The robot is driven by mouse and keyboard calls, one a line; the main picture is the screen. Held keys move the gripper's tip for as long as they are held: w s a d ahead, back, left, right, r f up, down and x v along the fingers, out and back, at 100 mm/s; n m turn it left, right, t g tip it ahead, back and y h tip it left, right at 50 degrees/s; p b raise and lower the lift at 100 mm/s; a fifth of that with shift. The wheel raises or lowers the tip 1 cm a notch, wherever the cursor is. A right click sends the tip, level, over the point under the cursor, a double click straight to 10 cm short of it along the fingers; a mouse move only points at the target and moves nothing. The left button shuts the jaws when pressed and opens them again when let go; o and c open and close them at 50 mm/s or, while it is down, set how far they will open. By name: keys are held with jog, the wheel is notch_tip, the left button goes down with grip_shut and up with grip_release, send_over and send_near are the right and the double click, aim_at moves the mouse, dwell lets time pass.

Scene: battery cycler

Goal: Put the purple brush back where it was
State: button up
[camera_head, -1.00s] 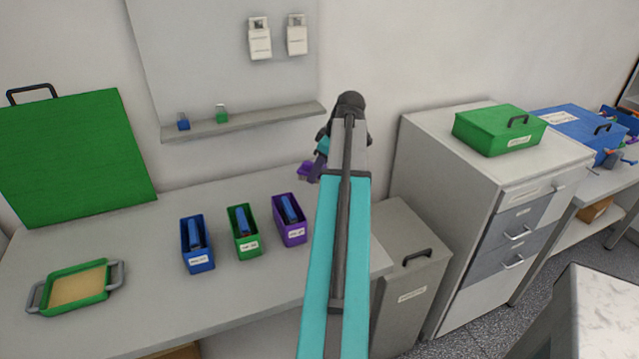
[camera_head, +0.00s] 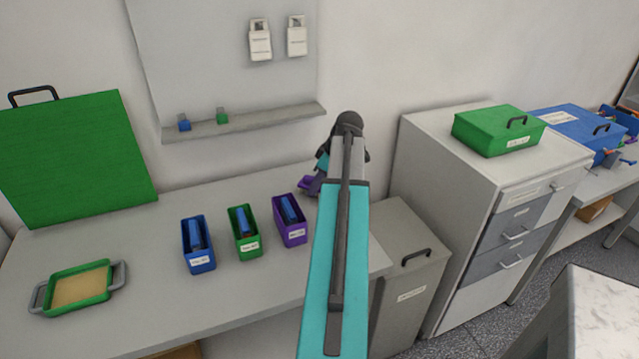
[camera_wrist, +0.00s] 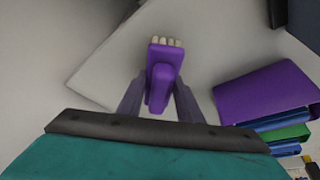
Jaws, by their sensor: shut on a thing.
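The purple brush (camera_wrist: 163,62), with pale bristles at its far end, is gripped between the two grey fingers of my gripper (camera_wrist: 159,88) in the wrist view. In the head view the purple brush (camera_head: 308,186) shows as a small purple patch beside my gripper (camera_head: 316,182), partly hidden by my arm. It is near the back of the bench, right of and behind the purple bin (camera_head: 291,239). A blue brush (camera_head: 184,125) and a green brush (camera_head: 222,117) stand on the wall shelf (camera_head: 245,124), whose right end is near my wrist.
A blue bin (camera_head: 199,262) and a green bin (camera_head: 245,250) stand left of the purple one, each holding blue items. A green tray (camera_head: 75,303) and upright green lid (camera_head: 75,155) are at the left. A grey cabinet (camera_head: 470,180) stands at the right.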

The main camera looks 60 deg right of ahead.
jog(key=shift+f, duration=0.3)
jog(key=shift+f, duration=0.1)
jog(key=o, duration=1)
jog(key=shift+r, duration=0.2)
jog(key=shift+b+v, duration=1)
jog(key=shift+v, duration=4.9)
jog(key=shift+s, duration=0.1)
